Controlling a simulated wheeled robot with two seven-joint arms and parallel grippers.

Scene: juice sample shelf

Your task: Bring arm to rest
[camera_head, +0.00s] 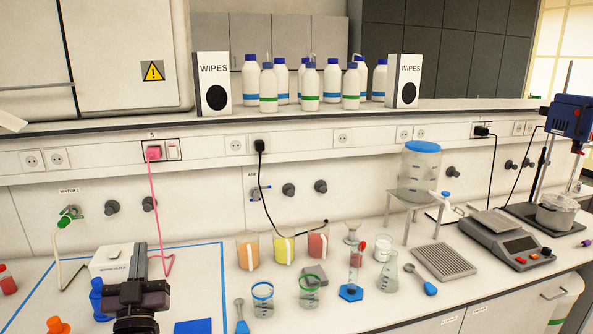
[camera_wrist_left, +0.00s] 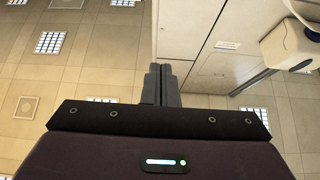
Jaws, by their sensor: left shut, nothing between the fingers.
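My left gripper (camera_head: 139,250) is in the lower left of the head view, over the left part of the bench, with its fingers pointing up. In the left wrist view its two dark fingers (camera_wrist_left: 160,72) lie together, shut and empty. Ceiling and a cabinet front show beyond them. My right gripper is in neither view.
A white box (camera_head: 108,262) and a blue bottle (camera_head: 97,298) stand close to my left gripper. Beakers with orange, yellow (camera_head: 283,249) and red juice stand to the right, with glassware in front. A balance (camera_head: 508,240) is at the right. The shelf holds bottles and wipes boxes.

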